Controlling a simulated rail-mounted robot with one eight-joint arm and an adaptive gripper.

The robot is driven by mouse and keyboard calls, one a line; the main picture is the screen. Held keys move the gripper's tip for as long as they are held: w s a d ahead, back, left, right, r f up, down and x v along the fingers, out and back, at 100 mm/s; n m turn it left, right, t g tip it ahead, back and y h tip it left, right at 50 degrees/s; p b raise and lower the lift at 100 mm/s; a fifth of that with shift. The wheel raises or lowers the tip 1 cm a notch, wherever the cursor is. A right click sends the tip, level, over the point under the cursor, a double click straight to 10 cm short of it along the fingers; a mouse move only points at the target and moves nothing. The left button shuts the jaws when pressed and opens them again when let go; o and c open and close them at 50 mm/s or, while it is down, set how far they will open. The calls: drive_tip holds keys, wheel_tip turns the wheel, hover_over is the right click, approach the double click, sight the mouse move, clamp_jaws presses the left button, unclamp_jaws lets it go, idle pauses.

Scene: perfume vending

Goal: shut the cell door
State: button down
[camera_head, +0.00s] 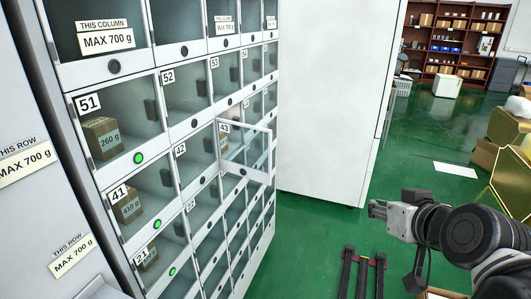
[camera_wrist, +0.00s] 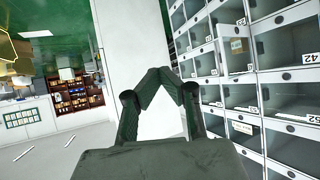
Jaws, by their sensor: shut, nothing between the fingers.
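The cell door (camera_head: 246,150) of cell 43 stands open in the head view, a clear panel in a pale frame swung out from the locker wall (camera_head: 192,122). A small box is partly visible in the cell behind it. My gripper (camera_head: 376,208) is to the right of the door, over the floor and well apart from it. In the wrist view my gripper (camera_wrist: 160,74) has its fingertips together with nothing between them.
Other cell doors look closed; cells 51, 41 and the one below hold boxes and show green lights. A white cabinet side (camera_head: 325,95) stands behind the lockers. Cardboard boxes (camera_head: 508,128) lie at the right. Green floor (camera_head: 318,222) is clear between lockers and arm.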

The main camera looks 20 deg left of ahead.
sight(266, 151)
drive_tip(key=w+a+r+n+t+y, duration=0.1)
drive_tip(key=w+a+r+t+y, duration=0.15)
drive_tip(key=w+a, duration=0.45)
drive_tip(key=w+a+r+t+y, duration=0.1)
drive_tip(key=w+a+r+t, duration=0.3)
drive_tip(key=a, duration=0.5)
drive_tip(key=a+f+m+h, duration=0.2)
drive_tip(key=a+f+h, duration=0.1)
drive_tip(key=a+f, duration=0.9)
drive_tip(key=p+x, duration=0.1)
drive_tip(key=x, duration=1.2)
drive_tip(key=shift+d, duration=0.2)
drive_tip(key=shift+w+a+f, duration=0.1)
drive_tip(key=shift+w+a, duration=0.05)
drive_tip(key=shift+w, duration=0.35)
drive_tip(key=shift+a, duration=0.1)
